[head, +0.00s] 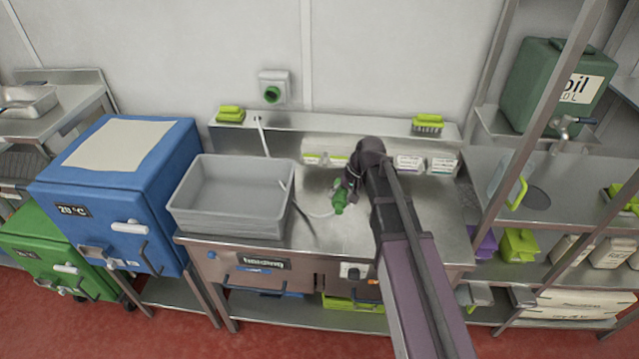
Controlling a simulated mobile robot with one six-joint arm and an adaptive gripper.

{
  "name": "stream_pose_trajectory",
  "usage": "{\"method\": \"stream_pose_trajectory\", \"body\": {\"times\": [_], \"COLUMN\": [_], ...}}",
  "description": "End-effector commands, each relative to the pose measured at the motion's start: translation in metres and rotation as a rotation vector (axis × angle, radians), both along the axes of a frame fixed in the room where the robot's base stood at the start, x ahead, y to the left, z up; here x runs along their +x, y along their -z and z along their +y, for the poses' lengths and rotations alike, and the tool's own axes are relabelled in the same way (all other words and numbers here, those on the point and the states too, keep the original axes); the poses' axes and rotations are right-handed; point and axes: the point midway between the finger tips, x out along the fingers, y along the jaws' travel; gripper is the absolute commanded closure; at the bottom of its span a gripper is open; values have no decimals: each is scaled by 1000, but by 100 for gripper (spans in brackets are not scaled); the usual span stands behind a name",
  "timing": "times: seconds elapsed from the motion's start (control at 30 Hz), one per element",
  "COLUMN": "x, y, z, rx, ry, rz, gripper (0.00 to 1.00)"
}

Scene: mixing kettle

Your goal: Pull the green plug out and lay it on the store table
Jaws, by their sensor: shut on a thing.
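The green plug (340,204) is in the jaws of my gripper (345,189), above the steel table (345,242). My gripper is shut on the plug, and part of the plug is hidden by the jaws. A wall socket (270,77) with a round green front part (272,94) is at the back, apart from the plug. I cannot tell whether the plug touches the table. I cannot tell which table is the store table.
A grey tub (230,221) stands on the table's left part, beside a blue box (125,195). A shelf rack with a green oil can (550,85) is right. The steel table's middle has free room.

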Motion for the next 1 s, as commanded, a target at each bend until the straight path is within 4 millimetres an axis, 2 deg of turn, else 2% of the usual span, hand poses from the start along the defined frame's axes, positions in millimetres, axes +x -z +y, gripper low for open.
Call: {"method": "stream_pose_trajectory", "body": {"times": [0.13, 0.23, 0.5, 0.7, 1.0], "x": [6, 19, 72, 101, 106], "y": [4, 10, 36, 49, 50], "z": [5, 11, 42, 63, 69], "rx": [0, 0, 0, 0, 0], "ry": [-1, 1, 17, 27, 30], "rz": [1, 1, 10, 15, 16], "gripper": [88, 88, 88, 88, 88]}}
